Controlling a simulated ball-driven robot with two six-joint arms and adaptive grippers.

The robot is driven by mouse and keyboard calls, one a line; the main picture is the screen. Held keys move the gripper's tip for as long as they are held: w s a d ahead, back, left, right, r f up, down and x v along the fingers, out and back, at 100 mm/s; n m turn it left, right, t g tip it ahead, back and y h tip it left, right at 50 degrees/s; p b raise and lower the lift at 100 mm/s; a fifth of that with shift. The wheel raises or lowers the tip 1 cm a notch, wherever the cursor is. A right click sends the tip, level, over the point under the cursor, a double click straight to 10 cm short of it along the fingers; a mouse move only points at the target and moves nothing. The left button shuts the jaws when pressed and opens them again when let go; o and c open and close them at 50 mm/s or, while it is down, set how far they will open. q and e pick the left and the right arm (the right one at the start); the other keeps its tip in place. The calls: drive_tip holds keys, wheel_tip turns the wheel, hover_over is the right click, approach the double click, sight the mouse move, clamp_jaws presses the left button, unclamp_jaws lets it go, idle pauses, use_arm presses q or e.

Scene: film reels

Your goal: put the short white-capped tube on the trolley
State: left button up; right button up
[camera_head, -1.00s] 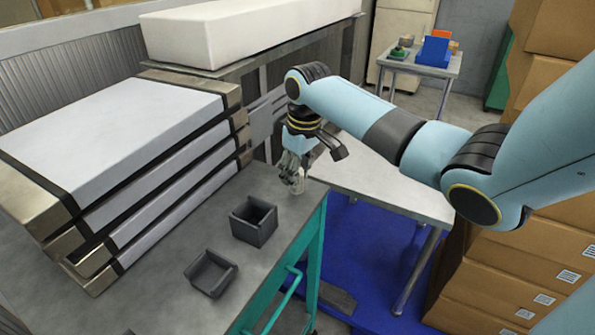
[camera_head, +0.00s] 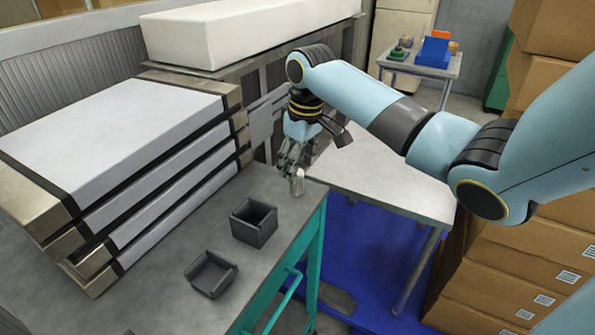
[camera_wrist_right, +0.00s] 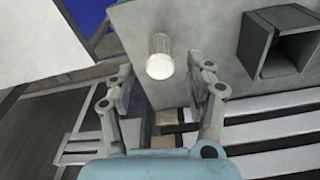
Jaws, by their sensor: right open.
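The short white-capped tube (camera_head: 297,184) stands upright on the grey top of the teal-framed trolley (camera_head: 170,270), near its far right corner. In the right wrist view the tube (camera_wrist_right: 159,58) shows its pale round cap, just beyond the fingertips. My right gripper (camera_head: 288,160) is just above and behind the tube in the head view. In the right wrist view its two fingers (camera_wrist_right: 160,76) are spread wide, with nothing held between them. My left gripper is not in view.
A dark square open box (camera_head: 254,221) and a low dark tray (camera_head: 211,274) sit on the trolley in front of the tube. Stacked white-and-metal slabs (camera_head: 120,130) stand at the left. A pale table (camera_head: 385,185) is to the right, with brown boxes beyond.

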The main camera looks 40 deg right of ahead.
wheel_tip(320, 180, up, 9)
drive_tip(key=s, duration=0.1)
drive_tip(key=shift+f, duration=0.15)
idle(0.4)
